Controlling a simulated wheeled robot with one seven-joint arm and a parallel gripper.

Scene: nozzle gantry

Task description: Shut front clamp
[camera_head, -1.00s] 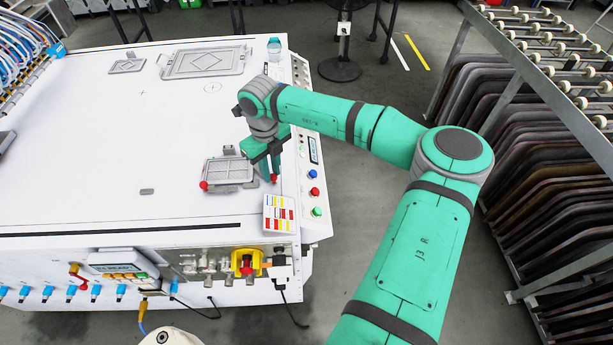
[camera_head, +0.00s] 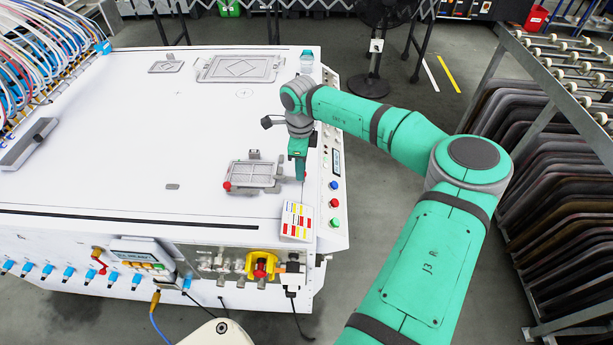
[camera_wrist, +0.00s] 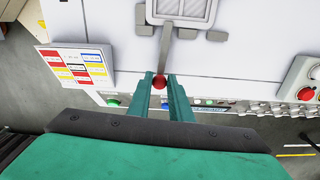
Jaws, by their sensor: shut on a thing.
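My gripper (camera_head: 299,176) is at the right side of a small grey frame (camera_head: 252,175) on the white table. In the wrist view, the two green fingers (camera_wrist: 161,80) are shut on a clamp lever's red knob (camera_wrist: 159,83). The grey lever (camera_wrist: 164,46) runs straight from the knob towards the frame, which shows at the top of the wrist view (camera_wrist: 185,8). In the head view my gripper mostly hides this knob and lever. Another red knob (camera_head: 227,186) is at the frame's front left corner, apart from my gripper. I cannot tell whether the held clamp is fully closed.
A button panel (camera_head: 334,185) runs along the table's right edge, close to my gripper. A coloured label sheet (camera_head: 297,220) lies nearer the front. A larger grey frame (camera_head: 240,68) and a bottle (camera_head: 307,62) are at the back. The middle of the table is clear.

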